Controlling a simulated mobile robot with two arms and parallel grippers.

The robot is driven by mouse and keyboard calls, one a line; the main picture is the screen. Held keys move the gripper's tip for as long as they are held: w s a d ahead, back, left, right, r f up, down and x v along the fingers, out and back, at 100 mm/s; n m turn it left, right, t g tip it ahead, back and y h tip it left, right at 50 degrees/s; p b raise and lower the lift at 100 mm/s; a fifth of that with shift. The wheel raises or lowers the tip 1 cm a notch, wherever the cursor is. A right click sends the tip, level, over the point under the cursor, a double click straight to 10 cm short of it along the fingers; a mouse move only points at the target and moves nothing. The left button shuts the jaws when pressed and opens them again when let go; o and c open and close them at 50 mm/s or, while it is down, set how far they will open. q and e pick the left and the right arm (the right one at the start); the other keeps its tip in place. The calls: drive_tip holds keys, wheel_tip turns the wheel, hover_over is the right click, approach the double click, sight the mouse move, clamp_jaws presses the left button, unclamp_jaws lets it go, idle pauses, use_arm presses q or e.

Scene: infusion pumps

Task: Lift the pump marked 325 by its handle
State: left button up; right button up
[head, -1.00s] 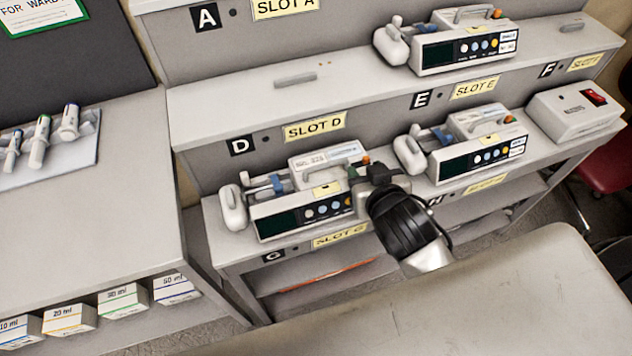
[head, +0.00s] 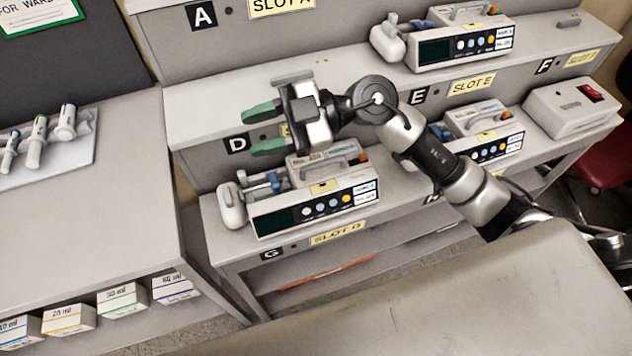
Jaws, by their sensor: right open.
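A white infusion pump (head: 318,197) stands upright on the lower shelf above the Slot G label. It has a dark screen, coloured buttons, a syringe holder at its left and a grey carrying handle on top. Small print shows by the handle, but I cannot read its number surely. My right gripper (head: 262,130) is open and empty, with its green fingertips pointing left. It is above and behind this pump's handle in the picture, apart from it, in front of the Slot D label. My left gripper is out of view.
Another pump (head: 456,42) stands above Slot E. A third pump (head: 484,130) on the lower shelf is partly hidden by my right arm. A white box with a red switch (head: 572,108) stands right of it. Syringes lie on a tray (head: 82,150) at left.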

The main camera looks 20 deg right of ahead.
drive_tip(key=w+d+f+m+g+h, duration=0.1)
drive_tip(key=w+d+f+h, duration=0.1)
drive_tip(key=d+f+h, duration=0.3)
drive_tip(key=m+h, duration=0.3)
drive_tip(key=h, duration=0.4)
approach(317, 163)
drive_tip(key=x, duration=0.5)
drive_tip(key=shift+w+a+f, duration=0.1)
drive_tip(key=shift+w+a, duration=0.15)
drive_tip(key=shift+w, duration=0.1)
drive_tip(key=shift+s+p+x, duration=0.15)
drive_tip(key=shift+p+x, duration=0.2)
drive_tip(key=shift+x, duration=1)
drive_tip(key=shift+s+p+x, duration=0.15)
drive_tip(key=shift+p+x, duration=0.15)
drive_tip(key=shift+x, duration=1.05)
drive_tip(key=shift+d, duration=0.2)
drive_tip(key=shift+c, duration=0.4)
clamp_jaws()
